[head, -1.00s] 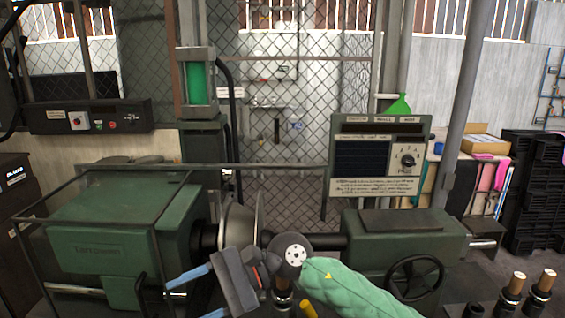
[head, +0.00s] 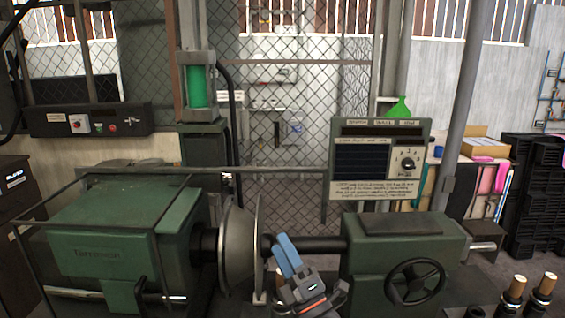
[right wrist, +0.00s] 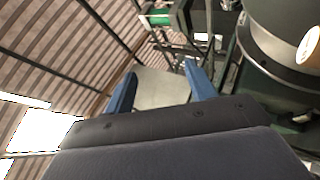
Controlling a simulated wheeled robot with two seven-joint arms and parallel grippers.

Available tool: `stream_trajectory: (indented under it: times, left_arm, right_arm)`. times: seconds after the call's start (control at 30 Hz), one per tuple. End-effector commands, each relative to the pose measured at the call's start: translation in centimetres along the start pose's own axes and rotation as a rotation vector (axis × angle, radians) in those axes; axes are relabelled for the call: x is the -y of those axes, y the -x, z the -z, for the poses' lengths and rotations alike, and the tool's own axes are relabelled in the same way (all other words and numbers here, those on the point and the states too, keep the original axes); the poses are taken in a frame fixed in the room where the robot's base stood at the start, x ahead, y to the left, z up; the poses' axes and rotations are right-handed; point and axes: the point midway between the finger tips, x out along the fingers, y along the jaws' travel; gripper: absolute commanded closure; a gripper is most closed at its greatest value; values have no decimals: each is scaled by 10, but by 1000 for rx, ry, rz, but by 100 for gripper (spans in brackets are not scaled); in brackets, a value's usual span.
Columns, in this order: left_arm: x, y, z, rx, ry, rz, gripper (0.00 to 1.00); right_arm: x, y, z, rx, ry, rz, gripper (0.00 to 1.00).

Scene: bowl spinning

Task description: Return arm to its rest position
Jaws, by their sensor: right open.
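My right gripper (head: 288,252) is at the bottom centre of the head view, its blue fingers pointing up and slightly left. It appears just right of the metal bowl (head: 237,240) on the green lathe (head: 110,235), overlapping the lower part of the shaft in the picture. Whether it touches the machine cannot be told. In the right wrist view, the blue fingers (right wrist: 160,88) stand wide apart, with nothing held between them. The rest of my right arm is hardly visible in the head view. My left gripper is not in view.
The lathe's right block (head: 400,255) has a black handwheel (head: 415,282). A control panel (head: 380,160) stands behind it. Two dark cylinders with pale tops (head: 513,290) stand at the lower right. Black crates (head: 535,190) stand at the far right.

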Motion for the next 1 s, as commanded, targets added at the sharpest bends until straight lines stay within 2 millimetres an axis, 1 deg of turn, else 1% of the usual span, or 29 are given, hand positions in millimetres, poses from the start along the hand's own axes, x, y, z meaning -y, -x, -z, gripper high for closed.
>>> stream_trajectory:
  times: [0.03,0.1,0.17,0.2,0.27,0.3,0.37,0.4,0.47,0.5,0.57,0.6,0.67,0.7,0.73,0.77,0.8,0.9,1.0]
  left_arm:
    - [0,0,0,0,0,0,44]
    - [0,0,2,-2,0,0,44]
    - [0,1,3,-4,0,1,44]
    - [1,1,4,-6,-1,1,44]
    - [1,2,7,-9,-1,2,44]
    - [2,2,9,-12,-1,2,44]
    - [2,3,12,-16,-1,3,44]
    - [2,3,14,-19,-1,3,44]
    - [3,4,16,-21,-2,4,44]
    - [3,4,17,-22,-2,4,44]
    - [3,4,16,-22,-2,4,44]
    - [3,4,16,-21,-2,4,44]
    - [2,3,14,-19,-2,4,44]
    - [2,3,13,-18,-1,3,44]
    - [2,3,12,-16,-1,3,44]
    - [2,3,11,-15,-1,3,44]
    - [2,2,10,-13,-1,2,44]
    - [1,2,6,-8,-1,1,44]
    - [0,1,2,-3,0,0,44]
  right_arm:
    - [14,12,-12,62,-70,59,44]
    - [32,30,-27,150,-167,140,44]
    - [48,47,-39,225,-249,207,44]
    - [59,59,-46,277,-304,251,44]
    - [75,80,-56,355,-384,317,44]
    - [86,94,-61,408,-437,360,44]
    - [101,118,-68,489,-514,424,44]
    - [111,134,-72,543,-565,467,44]
    - [125,160,-76,627,-638,530,44]
    - [133,178,-77,683,-687,571,44]
    - [145,207,-78,770,-756,633,44]
    - [152,226,-78,828,-800,673,44]
    - [161,256,-76,916,-865,733,44]
    - [166,276,-74,978,-906,772,44]
    - [169,291,-72,1023,-937,802,44]
    - [172,307,-70,1069,-966,832,44]
    - [175,328,-66,1132,-1002,870,44]
    - [178,372,-56,1270,-1079,952,44]
    - [177,407,-46,1379,-1128,1015,44]
